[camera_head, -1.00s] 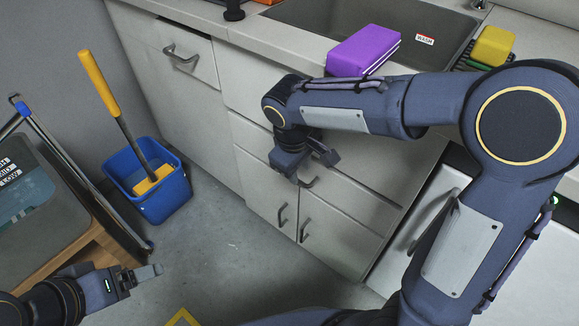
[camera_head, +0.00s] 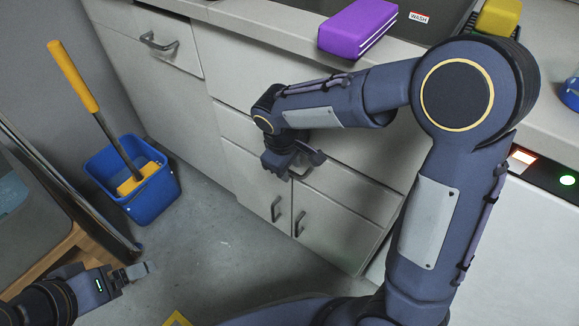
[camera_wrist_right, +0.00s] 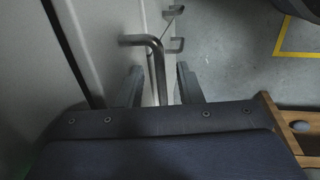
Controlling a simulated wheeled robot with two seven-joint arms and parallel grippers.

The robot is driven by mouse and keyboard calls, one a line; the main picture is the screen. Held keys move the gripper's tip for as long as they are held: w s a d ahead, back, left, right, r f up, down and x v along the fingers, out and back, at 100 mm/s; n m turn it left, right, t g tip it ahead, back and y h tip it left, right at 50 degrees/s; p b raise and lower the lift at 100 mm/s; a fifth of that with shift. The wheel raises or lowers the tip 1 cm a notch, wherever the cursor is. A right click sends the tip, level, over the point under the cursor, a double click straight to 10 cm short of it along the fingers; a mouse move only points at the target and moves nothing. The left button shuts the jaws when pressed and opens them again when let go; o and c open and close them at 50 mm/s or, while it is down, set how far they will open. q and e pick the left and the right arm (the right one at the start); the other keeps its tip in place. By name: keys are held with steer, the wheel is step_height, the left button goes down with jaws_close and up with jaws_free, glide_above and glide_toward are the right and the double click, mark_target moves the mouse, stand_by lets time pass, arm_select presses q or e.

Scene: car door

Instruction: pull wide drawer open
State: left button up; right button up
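The wide drawer (camera_head: 345,180) is a pale front in the cabinet below the sink, above two doors, and looks closed. Its metal bar handle (camera_wrist_right: 155,62) shows in the right wrist view between the two fingers of my right gripper (camera_wrist_right: 160,85). These fingers stand apart, with visible gaps beside the bar. In the head view my right gripper (camera_head: 300,165) is at the drawer front and hides most of the handle. My left gripper (camera_head: 138,272) is low at the left, away from the cabinet, with no object visible in it; its finger gap is unclear.
Two door handles (camera_head: 287,215) stick out below the drawer. A blue bucket (camera_head: 150,195) with a yellow-handled tool stands on the floor at left. A purple box (camera_head: 358,28) sits on the counter by the sink. Grey floor (camera_head: 220,245) in front is clear.

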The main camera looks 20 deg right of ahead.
jaws_close()
